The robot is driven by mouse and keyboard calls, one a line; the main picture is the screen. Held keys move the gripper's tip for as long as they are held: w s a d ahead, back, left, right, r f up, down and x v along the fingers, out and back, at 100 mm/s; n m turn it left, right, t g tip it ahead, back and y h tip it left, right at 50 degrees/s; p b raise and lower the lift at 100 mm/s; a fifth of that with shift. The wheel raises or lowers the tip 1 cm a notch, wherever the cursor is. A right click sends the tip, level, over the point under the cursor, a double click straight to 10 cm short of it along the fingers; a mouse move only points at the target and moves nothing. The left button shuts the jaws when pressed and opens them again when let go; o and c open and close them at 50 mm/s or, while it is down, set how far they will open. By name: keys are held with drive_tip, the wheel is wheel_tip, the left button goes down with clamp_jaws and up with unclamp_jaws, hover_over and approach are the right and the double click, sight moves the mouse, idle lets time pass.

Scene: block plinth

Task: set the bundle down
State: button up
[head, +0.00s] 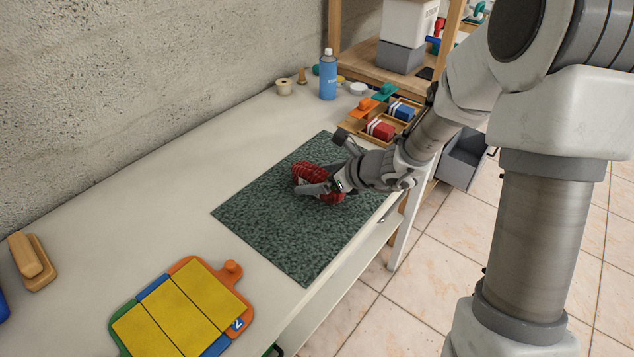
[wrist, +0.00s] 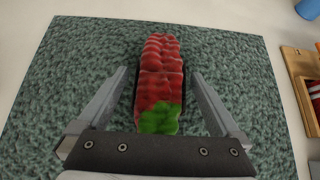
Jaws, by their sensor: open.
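The bundle (wrist: 160,68) is red and lumpy with a green patch at its near end. It lies on the dark green speckled mat (wrist: 70,60); in the head view the bundle (head: 318,178) shows a dark criss-cross pattern and is partly covered by my gripper. My gripper (wrist: 160,85) is open, with one finger on each side of the bundle. In the wrist view a gap shows between each finger and the bundle. The mat (head: 290,240) lies flat on the white worktop in the head view.
Yellow panels (head: 185,305) on a coloured board lie at the front left. A wooden block (head: 30,258) is at the far left. A blue spray can (head: 328,78) and a wooden tray (head: 352,130) with red and blue items stand behind the mat. The mat around the bundle is clear.

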drive_tip(key=shift+a, duration=0.1)
clamp_jaws()
idle(0.5)
